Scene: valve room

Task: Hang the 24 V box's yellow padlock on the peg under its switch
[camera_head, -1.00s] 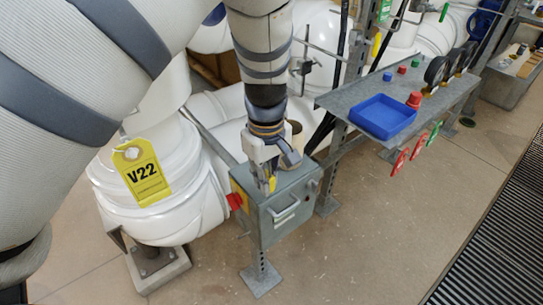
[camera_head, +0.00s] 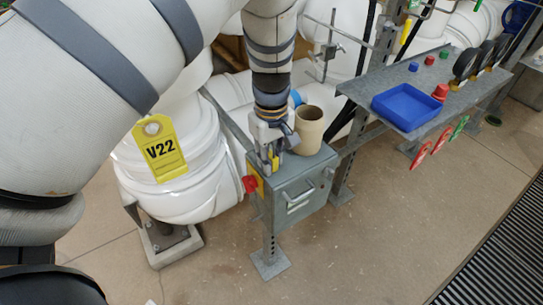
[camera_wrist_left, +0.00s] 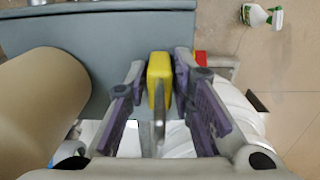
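The grey 24 V box (camera_head: 293,180) stands on a post. Its red switch (camera_head: 249,185), on a yellow plate (camera_head: 258,182), is on the box's left side. In the left wrist view the red switch (camera_wrist_left: 201,58) shows just right of the fingertips. My left gripper (camera_head: 269,166) is over the box's left part. The peg is not visible. My right gripper is out of view.
A beige cup (camera_head: 309,132) stands on the box close to the gripper, and fills the left of the wrist view (camera_wrist_left: 45,105). A white pipe (camera_head: 180,195) with a yellow V22 tag (camera_head: 160,149) is left. A bench (camera_head: 430,75) with a blue tray (camera_head: 407,105) is right.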

